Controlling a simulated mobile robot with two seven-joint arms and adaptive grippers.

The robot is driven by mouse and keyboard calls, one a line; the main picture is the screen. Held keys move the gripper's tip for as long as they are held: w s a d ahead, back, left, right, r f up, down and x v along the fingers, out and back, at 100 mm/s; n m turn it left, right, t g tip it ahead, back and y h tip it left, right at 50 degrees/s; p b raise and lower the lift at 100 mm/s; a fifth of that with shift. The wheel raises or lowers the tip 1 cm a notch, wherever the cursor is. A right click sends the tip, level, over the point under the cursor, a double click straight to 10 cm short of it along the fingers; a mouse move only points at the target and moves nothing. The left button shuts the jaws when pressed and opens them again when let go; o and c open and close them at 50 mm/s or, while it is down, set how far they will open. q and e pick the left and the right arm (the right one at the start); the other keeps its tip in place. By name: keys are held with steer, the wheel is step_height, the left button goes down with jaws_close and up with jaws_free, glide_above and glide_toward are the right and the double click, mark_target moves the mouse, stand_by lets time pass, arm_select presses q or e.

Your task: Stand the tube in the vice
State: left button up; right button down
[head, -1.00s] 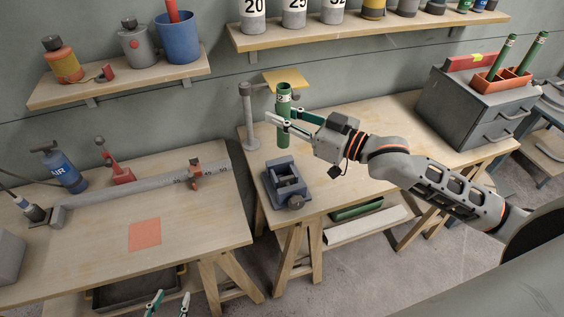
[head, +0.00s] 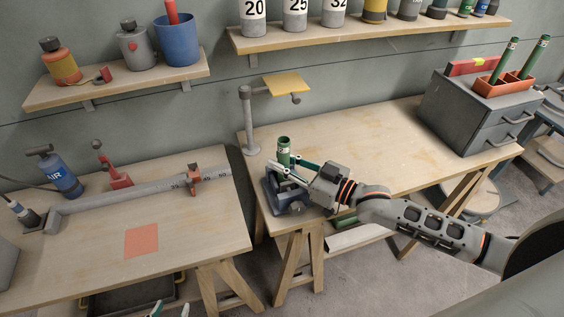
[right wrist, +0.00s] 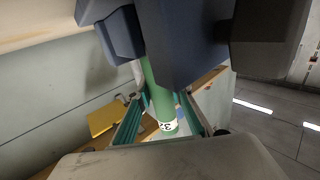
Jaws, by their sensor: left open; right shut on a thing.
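The green tube (head: 284,148) stands upright at the vice (head: 272,190) on the right-hand bench, with its upper end above the jaws. My right gripper (head: 289,172) is shut on the tube just above the vice. In the right wrist view the green tube (right wrist: 158,98) runs between the gripper's fingers (right wrist: 163,118), with a white label marked 32 near one end. The dark blue vice body (right wrist: 185,35) is close to the tube there. Whether the tube's lower end touches the vice floor is hidden. My left gripper (head: 169,311) is open and empty at the bottom edge.
A stand with a yellow plate (head: 282,86) rises behind the vice. A grey toolbox (head: 475,115) with a red tray sits at the bench's right end. The left bench holds a long grey conduit (head: 130,192) and an orange square (head: 141,241). The right bench's middle is clear.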

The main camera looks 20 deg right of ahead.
steer(key=shift+f, duration=0.2)
steer(key=shift+s+f, duration=0.25)
steer(key=shift+f, duration=0.2)
steer(key=c, duration=1.8)
jaws_free()
steer(key=shift+f, duration=0.15)
steer(key=shift+s+f, duration=0.1)
steer(key=shift+r, duration=0.7)
steer(key=shift+r+v, duration=0.15)
steer(key=shift+v, duration=2.7)
steer(key=shift+r+v, duration=0.15)
steer(key=shift+v, duration=2.75)
